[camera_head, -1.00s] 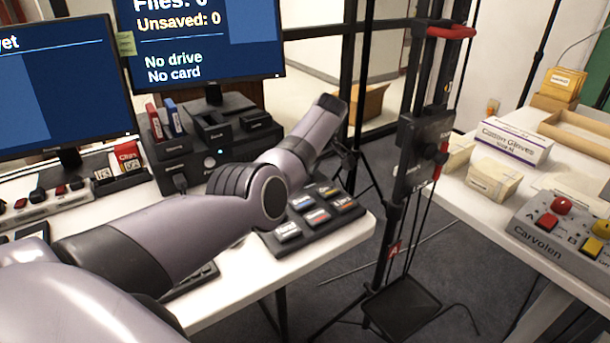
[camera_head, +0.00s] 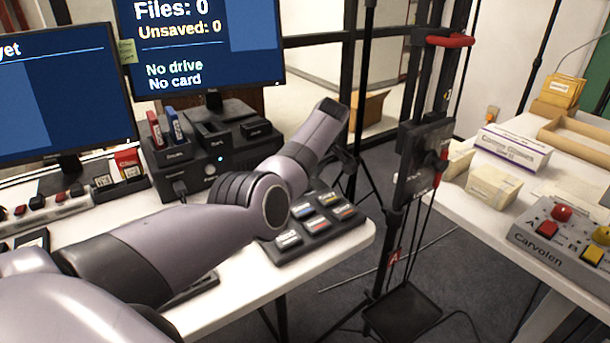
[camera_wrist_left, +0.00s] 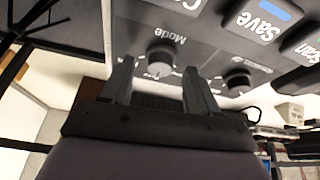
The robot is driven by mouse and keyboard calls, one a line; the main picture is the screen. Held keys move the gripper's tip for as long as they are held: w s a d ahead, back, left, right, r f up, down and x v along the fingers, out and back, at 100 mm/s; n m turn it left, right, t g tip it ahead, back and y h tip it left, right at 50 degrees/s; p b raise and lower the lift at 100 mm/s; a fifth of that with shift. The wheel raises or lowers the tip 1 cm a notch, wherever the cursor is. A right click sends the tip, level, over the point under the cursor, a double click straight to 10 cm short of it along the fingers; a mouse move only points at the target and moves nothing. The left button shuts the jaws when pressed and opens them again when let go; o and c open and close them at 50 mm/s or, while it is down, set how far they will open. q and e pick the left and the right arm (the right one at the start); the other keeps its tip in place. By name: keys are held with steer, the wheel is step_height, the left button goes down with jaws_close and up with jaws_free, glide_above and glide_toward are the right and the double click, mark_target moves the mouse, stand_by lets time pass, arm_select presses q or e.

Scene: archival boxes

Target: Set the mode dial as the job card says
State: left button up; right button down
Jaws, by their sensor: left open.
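In the left wrist view, a dark panel carries the word "Mode" beside a round dark mode dial (camera_wrist_left: 160,60) with a light pointer. My left gripper (camera_wrist_left: 158,72) is open, its two fingers on either side of the dial with gaps between; I cannot tell whether either touches it. A second dial (camera_wrist_left: 237,80) sits right of the fingers. A Save key (camera_wrist_left: 262,22) is above it. In the head view my left arm reaches in from the left, but its gripper cannot be made out there. My right gripper is in neither view. No job card can be identified.
A keypad (camera_head: 315,222) with coloured keys lies at the table's right end. Two monitors (camera_head: 205,45) stand behind; one reads "Files: 0", "No drive", "No card". A black stand with a device (camera_head: 425,155) is at right, before a table with a Carvolen control box (camera_head: 560,235).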

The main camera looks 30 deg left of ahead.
arm_select(q)
steer(key=p+v, duration=0.1)
steer(key=v, duration=0.4)
steer(key=shift+s+d+r, duration=0.1)
steer(key=shift+d+r, duration=0.15)
steer(key=shift+r, duration=0.35)
